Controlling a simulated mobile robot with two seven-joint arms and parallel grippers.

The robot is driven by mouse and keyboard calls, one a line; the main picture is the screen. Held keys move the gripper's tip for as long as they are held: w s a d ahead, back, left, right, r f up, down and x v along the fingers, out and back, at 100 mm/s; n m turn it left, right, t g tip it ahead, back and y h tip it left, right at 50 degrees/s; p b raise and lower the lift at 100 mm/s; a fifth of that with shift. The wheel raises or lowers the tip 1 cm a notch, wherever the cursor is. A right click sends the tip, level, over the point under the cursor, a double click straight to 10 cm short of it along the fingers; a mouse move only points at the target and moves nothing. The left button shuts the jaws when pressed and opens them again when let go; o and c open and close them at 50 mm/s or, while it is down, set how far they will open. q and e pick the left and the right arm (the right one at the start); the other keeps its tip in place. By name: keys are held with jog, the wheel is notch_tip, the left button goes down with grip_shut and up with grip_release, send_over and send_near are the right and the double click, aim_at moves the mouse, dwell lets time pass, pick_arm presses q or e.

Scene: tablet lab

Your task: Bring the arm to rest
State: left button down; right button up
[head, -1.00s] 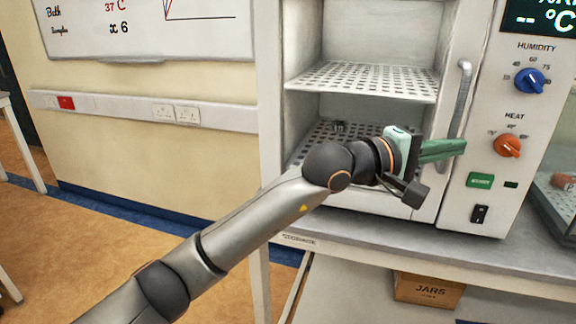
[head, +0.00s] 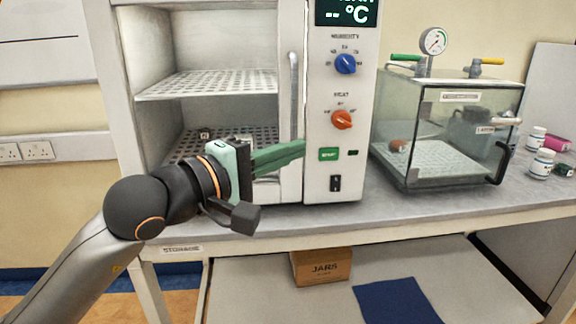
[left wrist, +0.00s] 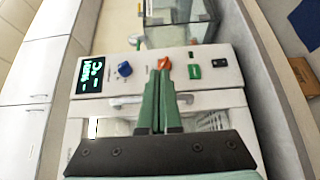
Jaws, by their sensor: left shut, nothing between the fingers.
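My left gripper (head: 302,150) reaches in from the left in the head view, in front of the white cabinet (head: 318,185). Its green fingers are closed together with nothing between them, and point right towards the control panel. In the left wrist view the shut fingers (left wrist: 162,75) point at the panel near the orange heat knob (left wrist: 165,67). I cannot tell whether the fingertips touch the cabinet front. My right gripper is in neither view.
The cabinet has perforated shelves (head: 205,84) and a vertical handle (head: 294,95). A clear chamber with a gauge (head: 433,41) stands to its right on the bench. White bottles (head: 541,163) stand further right. A JARS box (head: 320,266) sits below.

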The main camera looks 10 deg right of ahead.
pick_arm(q)
jog(key=s+a+f+n+g+h, duration=0.25)
jog(key=s+f+n+h, duration=0.4)
jog(key=n, duration=0.55)
jog(key=w+a+f+n+t+y, duration=0.2)
jog(key=a+f+n+t+y, duration=0.45)
jog(key=n, duration=0.85)
jog(key=w+a+f+n+t+y, duration=0.3)
jog(key=a+f+n+t+y, duration=0.3)
jog(key=n, duration=1)
jog(key=s+a+f+n+g+y, duration=0.25)
jog(key=f+n, duration=0.35)
jog(key=f, duration=0.3)
jog(key=s+a+f+n+g+y, duration=0.1)
jog(key=s+a+f+n+y, duration=0.2)
jog(key=f+n, duration=0.5)
jog(key=s+a+f+n+g, duration=0.3)
jog(key=s+f+n+g, duration=0.35)
jog(key=s+f, duration=0.85)
notch_tip(320, 180, up, 11)
jog(key=a+y+p, duration=0.1)
jog(key=a+p, duration=0.2)
jog(key=p, duration=1.3)
jog(key=shift+w+p, duration=0.4)
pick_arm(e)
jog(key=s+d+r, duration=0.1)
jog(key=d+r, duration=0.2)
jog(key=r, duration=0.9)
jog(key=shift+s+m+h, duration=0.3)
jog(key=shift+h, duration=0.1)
